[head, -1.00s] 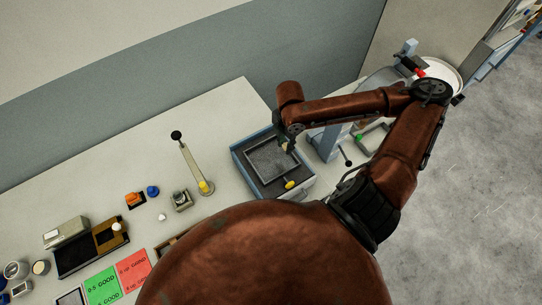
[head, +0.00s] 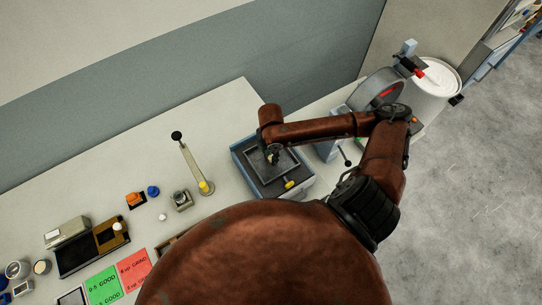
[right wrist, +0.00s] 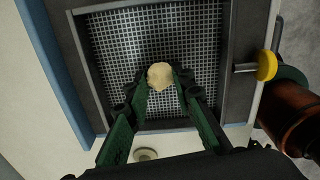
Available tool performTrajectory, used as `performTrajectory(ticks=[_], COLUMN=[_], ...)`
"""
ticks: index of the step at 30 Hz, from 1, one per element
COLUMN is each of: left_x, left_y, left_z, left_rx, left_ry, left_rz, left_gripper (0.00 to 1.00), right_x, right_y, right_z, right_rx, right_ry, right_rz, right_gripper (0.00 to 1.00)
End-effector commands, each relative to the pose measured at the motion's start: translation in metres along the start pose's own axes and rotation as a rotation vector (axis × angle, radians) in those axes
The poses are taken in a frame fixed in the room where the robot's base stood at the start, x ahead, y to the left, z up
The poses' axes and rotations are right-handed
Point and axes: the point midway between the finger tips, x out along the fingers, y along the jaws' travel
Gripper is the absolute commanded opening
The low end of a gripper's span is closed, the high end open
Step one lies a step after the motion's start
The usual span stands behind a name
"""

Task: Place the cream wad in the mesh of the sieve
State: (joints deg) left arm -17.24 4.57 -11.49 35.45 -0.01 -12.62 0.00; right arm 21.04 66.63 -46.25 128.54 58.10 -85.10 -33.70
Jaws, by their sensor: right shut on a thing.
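The sieve is a dark square frame (head: 262,186) in a blue-grey box in the head view. Its grey wire mesh (right wrist: 115,60) fills most of the right wrist view. My right gripper (head: 272,158) is over the mesh, towards its left side in the head view. In the right wrist view its green fingers are shut on the cream wad (right wrist: 160,74), a small pale lump at the fingertips. The wad appears in front of the mesh; I cannot tell whether it touches it. My left gripper is not in view.
A yellow knob (head: 289,184) sticks out at the sieve's side. A lever with a yellow base (head: 204,187) stands left of the sieve. Orange (head: 134,198) and blue (head: 153,190) items lie farther left. A grey machine (head: 380,90) and white drum (head: 438,78) stand to the right.

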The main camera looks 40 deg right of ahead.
Motion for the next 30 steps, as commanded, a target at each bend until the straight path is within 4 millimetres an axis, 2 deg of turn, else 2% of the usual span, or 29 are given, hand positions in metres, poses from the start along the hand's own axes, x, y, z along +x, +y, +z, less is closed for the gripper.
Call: performTrajectory(ticks=[4, 5, 12, 21, 26, 30], left_x=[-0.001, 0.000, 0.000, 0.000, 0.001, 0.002], left_y=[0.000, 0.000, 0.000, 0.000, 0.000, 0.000], left_z=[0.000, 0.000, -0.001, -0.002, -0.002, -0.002], left_rx=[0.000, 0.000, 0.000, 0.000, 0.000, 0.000], left_ry=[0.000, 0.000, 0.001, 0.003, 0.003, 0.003], left_rz=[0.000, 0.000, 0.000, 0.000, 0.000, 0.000], left_gripper=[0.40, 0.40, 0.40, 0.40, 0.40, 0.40], right_x=[0.003, 0.002, 0.002, 0.000, -0.019, -0.048], right_y=[0.000, 0.000, 0.000, 0.000, 0.002, 0.002], right_z=[0.000, 0.000, 0.000, 0.000, 0.000, 0.000], right_rx=[0.000, 0.000, 0.000, -0.001, -0.002, -0.002], right_ry=[0.000, 0.000, 0.000, 0.000, 0.000, -0.001], right_rz=[0.000, 0.001, 0.001, 0.001, 0.006, 0.007], right_gripper=[0.13, 0.24, 0.40, 0.40, 0.40, 0.40])
